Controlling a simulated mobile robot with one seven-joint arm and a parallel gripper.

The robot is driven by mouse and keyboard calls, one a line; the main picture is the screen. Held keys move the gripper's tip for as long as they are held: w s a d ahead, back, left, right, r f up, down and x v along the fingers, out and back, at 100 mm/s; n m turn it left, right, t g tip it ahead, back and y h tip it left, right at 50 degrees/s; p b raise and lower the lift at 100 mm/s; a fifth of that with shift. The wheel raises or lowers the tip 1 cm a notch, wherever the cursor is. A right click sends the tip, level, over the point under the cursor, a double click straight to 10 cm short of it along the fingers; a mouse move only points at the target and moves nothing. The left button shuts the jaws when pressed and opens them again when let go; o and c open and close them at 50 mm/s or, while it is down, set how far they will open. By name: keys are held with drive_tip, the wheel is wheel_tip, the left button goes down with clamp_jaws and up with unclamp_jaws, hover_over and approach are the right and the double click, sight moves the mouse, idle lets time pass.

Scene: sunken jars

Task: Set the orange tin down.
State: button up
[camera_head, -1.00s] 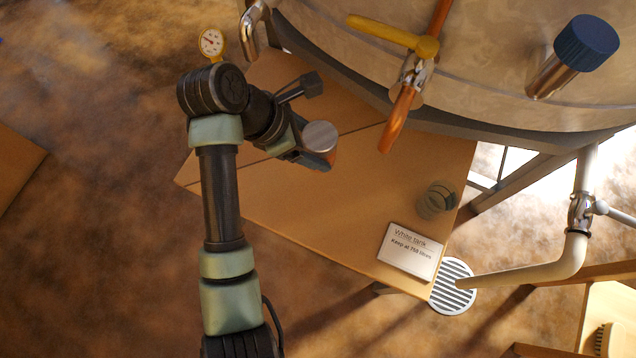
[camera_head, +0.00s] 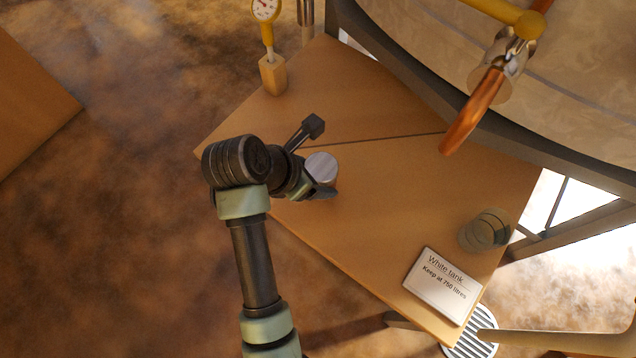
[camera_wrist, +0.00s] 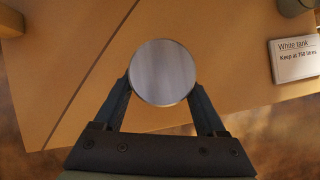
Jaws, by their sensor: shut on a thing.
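The orange tin (camera_head: 321,167) shows mostly its round grey metal lid from above; its side is largely hidden. In the wrist view the lid (camera_wrist: 163,72) sits between the two fingers. My gripper (camera_head: 316,188) is shut on the tin, one finger on each side, as the wrist view also shows (camera_wrist: 161,94). The tin is over the wooden table (camera_head: 390,190), close to its near-left edge and just below the seam in the top. I cannot tell whether its base touches the table.
A dial gauge on a wooden block (camera_head: 272,76) stands at the table's far left. A glass jar (camera_head: 485,230) and a "White tank" sign (camera_head: 441,286) are at the right. A copper spout (camera_head: 472,112) hangs from the big tank (camera_head: 560,85). The table's middle is clear.

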wheel_tip(320, 180, down, 4)
drive_tip(key=shift+r+b, duration=0.2)
drive_tip(key=shift+b, duration=0.3)
drive_tip(key=shift+r, duration=0.1)
drive_tip(key=o, duration=1.4)
drive_tip(key=shift+o, duration=0.2)
drive_tip(key=shift+s+a+r, duration=0.1)
drive_tip(key=shift+a+r, duration=0.05)
drive_tip(key=shift+r, duration=0.2)
drive_tip(key=p+v, duration=0.4)
drive_tip(key=v, duration=0.7)
drive_tip(key=shift+a+r, duration=0.1)
drive_tip(key=shift+a, duration=0.05)
